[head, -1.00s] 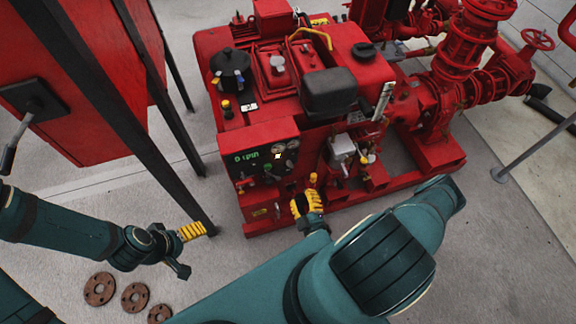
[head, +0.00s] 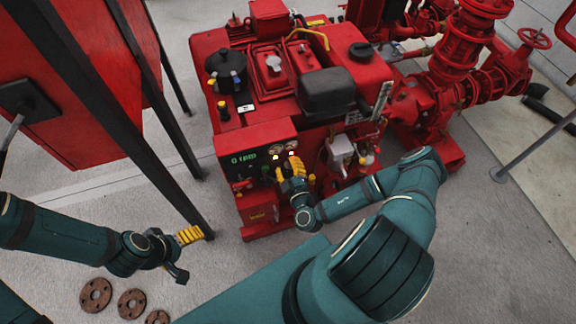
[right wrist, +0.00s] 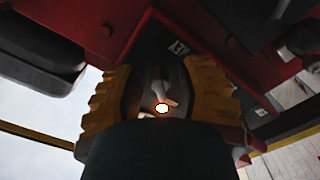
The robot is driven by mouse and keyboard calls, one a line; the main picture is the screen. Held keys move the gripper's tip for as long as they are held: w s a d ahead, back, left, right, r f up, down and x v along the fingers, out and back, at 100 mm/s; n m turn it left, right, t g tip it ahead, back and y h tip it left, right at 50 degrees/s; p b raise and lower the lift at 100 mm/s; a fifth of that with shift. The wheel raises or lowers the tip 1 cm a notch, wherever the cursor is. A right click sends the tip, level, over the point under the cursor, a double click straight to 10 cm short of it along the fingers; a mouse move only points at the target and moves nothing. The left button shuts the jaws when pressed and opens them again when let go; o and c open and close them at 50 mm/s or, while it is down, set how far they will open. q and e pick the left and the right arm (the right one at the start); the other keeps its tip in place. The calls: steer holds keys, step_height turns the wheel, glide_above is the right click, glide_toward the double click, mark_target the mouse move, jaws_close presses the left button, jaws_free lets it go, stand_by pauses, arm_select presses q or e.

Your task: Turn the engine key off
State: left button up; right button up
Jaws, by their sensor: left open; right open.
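The red engine control panel (head: 252,142) shows a green "0 rpm" readout and round gauges in the head view. My right gripper (head: 287,168) is at the lower right of this panel, its yellow fingers pointing at it. In the right wrist view, my right gripper (right wrist: 160,72) is open, with one finger on each side of a small pale engine key (right wrist: 158,88) on a dark plate. A "KEY" label (right wrist: 180,47) is beside it. Whether the fingers touch the key cannot be told. My left gripper (head: 189,236) is open and empty, low on the left, away from the panel.
The red pump set (head: 265,115) fills the middle, with pipes and a valve wheel (head: 534,38) at the right. Dark posts and a red cabinet (head: 95,75) stand on the left. Rusty flanges (head: 131,303) lie on the floor at the lower left.

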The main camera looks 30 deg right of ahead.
jaws_close()
steer(key=shift+r, duration=0.1)
steer(key=n+p, duration=0.2)
steer(key=shift+r+n, duration=0.1)
steer(key=shift+n, duration=0.3)
steer(key=n+p, duration=0.2)
steer(key=n, duration=0.1)
steer(key=shift+p, duration=0.4)
steer(key=shift+n+p, duration=0.85)
steer(key=shift+n, duration=0.75)
